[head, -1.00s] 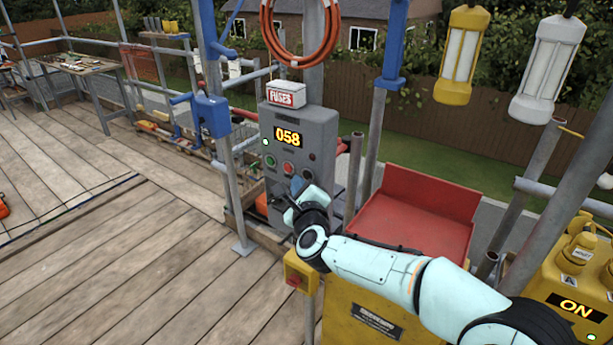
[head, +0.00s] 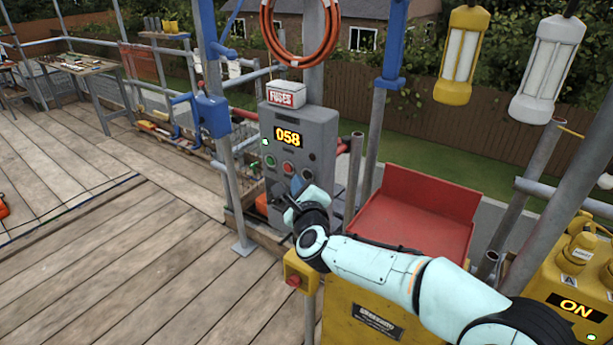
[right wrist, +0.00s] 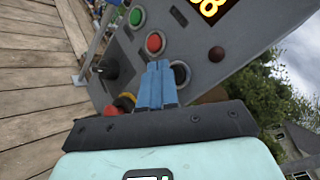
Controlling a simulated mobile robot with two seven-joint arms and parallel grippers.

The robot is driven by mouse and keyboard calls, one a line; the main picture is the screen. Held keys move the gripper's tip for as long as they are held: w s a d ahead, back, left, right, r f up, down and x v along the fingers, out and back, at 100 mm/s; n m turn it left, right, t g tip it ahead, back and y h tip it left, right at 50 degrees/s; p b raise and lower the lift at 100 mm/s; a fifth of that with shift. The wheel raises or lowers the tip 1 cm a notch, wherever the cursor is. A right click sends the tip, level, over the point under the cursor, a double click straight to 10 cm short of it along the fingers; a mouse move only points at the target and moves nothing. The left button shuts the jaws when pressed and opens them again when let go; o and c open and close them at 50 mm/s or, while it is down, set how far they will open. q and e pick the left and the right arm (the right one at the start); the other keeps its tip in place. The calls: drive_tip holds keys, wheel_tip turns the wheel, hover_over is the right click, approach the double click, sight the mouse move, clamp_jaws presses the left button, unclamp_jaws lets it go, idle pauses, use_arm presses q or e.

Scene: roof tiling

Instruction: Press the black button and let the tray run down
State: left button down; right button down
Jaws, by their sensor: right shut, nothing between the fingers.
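The grey control box (head: 325,135) stands at the middle of the head view, with a lit display (head: 287,137) reading 058. In the right wrist view its black button (right wrist: 182,72) sits beside the red button (right wrist: 154,42) and the green button (right wrist: 136,15). My right gripper (head: 294,184) is at the box's front; its blue fingers (right wrist: 159,66) are shut and empty. Their tips overlap the black button's edge in the wrist view; I cannot tell if they touch it. A red tray (head: 415,220) lies right of the box, behind my right arm. My left gripper is out of view.
A dark lever (right wrist: 109,69) and a red-and-yellow knob (right wrist: 125,103) are close to the fingers. A yellow cabinet (head: 350,318) stands below my arm. Scaffold poles (head: 372,130) rise around the box. The plank deck (head: 130,260) at left is mostly clear.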

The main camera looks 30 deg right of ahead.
drive_tip(key=shift+d, duration=0.1)
drive_tip(key=shift+w+d+b, duration=0.15)
drive_tip(key=shift+d+b, duration=0.15)
